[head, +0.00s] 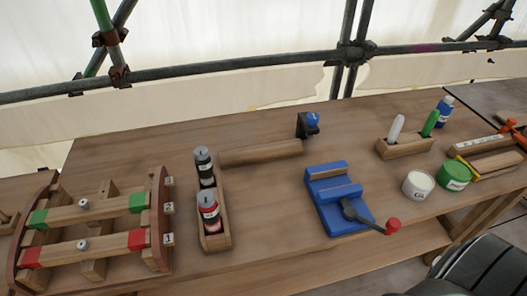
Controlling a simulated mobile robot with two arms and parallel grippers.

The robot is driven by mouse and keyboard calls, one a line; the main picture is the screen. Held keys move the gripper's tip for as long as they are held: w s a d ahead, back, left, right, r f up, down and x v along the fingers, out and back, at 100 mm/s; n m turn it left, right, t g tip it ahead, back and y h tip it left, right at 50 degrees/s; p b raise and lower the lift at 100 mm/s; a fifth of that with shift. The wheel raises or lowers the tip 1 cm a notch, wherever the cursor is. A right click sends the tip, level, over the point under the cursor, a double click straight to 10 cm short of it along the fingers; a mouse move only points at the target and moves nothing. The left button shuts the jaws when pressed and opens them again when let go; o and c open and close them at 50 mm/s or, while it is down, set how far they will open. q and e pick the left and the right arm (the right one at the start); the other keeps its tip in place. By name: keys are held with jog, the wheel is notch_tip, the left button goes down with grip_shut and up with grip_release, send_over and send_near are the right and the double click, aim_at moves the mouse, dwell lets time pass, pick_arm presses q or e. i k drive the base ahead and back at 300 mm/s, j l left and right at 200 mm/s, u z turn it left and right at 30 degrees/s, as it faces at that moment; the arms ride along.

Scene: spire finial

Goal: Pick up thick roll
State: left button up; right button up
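A thick brown cylinder (261,152), which looks like a wooden roll, lies on its side near the back of the wooden bench, left of the blue vise. Its right end is close to a small black holder with a blue top (308,124). Two thinner wooden bars rest across a wooden rack at the left, one with green ends (88,211) and one with red ends (85,248). Neither of my grippers is in view.
A wooden tray (222,238) holds a black bottle (204,167) and a red bottle (208,212). A blue vise (336,198) has a red-knobbed handle. White (418,185) and green (454,175) tubs stand right. Bare bench (270,225) lies between tray and vise.

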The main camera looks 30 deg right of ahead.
aim_at(273, 152)
jog(key=l+z, duration=0.4)
jog(key=l, duration=0.85)
jog(key=k, duration=0.05)
